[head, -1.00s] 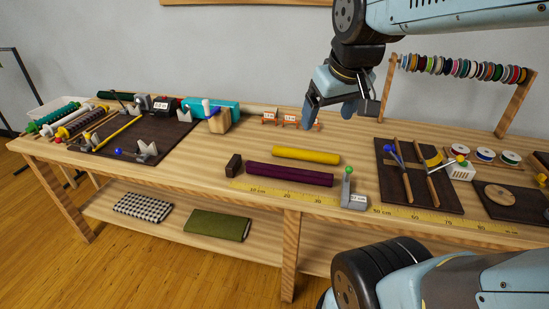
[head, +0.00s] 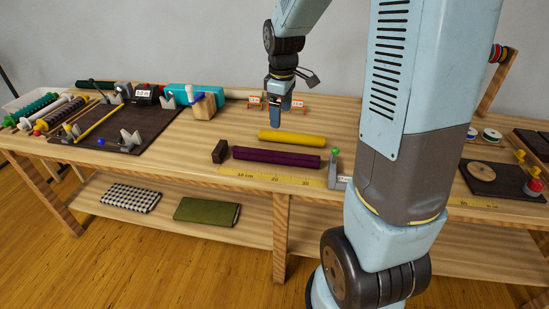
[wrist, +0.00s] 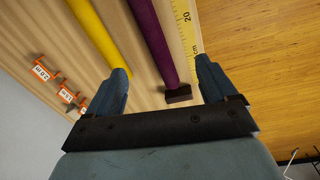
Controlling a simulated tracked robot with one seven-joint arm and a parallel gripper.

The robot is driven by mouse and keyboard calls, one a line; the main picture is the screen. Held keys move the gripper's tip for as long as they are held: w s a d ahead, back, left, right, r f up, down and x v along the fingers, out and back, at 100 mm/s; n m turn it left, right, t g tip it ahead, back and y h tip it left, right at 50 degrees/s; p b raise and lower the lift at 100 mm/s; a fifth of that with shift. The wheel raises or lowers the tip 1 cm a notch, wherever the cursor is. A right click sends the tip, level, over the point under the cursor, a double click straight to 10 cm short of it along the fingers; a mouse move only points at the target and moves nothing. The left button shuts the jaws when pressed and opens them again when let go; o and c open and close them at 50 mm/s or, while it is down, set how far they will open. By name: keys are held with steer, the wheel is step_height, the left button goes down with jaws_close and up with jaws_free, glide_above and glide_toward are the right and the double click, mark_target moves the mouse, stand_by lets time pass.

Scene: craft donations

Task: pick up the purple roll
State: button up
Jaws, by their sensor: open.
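The purple roll (head: 276,157) lies on the table beside the yellow measuring strip, in front of the yellow roll (head: 291,137). My gripper (head: 279,121) hangs above the table, behind and over the yellow roll in the head view, with its fingers pointing down. In the wrist view my open gripper (wrist: 160,68) has the purple roll (wrist: 152,38) in the gap between its fingers, still apart from it. The left finger there overlaps the end of the yellow roll (wrist: 95,35). The gripper is empty.
A dark brown block (head: 220,151) stands at the purple roll's left end. A grey stop with a green knob (head: 335,168) stands at its right end. Small orange-framed tags (head: 256,102) stand behind. My arm hides part of the right side.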

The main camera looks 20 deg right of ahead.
steer(key=n+g, duration=0.1)
steer(key=n, duration=0.1)
glide_above(275, 154)
step_height(275, 154, down, 6)
steer(key=f, duration=0.8)
steer(key=shift+w+d+f, duration=0.1)
steer(key=shift+d, duration=0.25)
steer(key=shift+w+a+f, duration=0.1)
steer(key=shift+w+f, duration=0.1)
steer(key=shift+f, duration=1.1)
steer(key=shift+w+a+f, duration=0.1)
steer(key=shift+w+f, duration=0.1)
steer(key=shift+f, duration=1.1)
steer(key=c, duration=1.4)
steer(key=shift+o, duration=0.2)
steer(key=shift+r, duration=0.15)
